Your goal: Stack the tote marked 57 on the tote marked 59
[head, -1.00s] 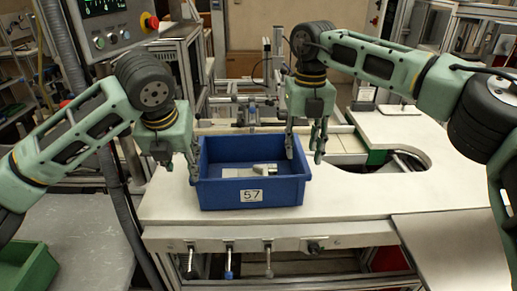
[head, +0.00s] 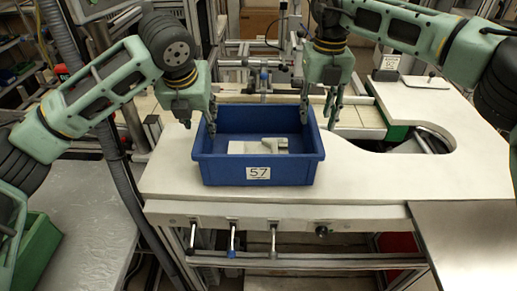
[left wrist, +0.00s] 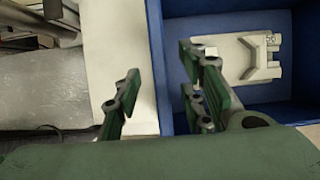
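The blue tote marked 57 (head: 208,168) stands upright on the white worktop, its label facing me. A light grey part (head: 258,147) lies inside; it also shows in the left wrist view (left wrist: 232,58). My left gripper (head: 199,127) is open at the tote's left wall. In the left wrist view my left gripper (left wrist: 160,100) has one finger outside the tote wall (left wrist: 156,45) and one on the inner side. My right gripper (head: 318,124) is open at the right wall, apparently with a finger either side; contact is unclear. I see no tote marked 59.
The white worktop (head: 400,185) is clear right of the tote, with a curved cutout behind. A green bin (head: 38,252) stands at the lower left, partly hidden by my arm, beside a grey surface (head: 85,215). Clamps hang under the front edge. Machine frames stand behind.

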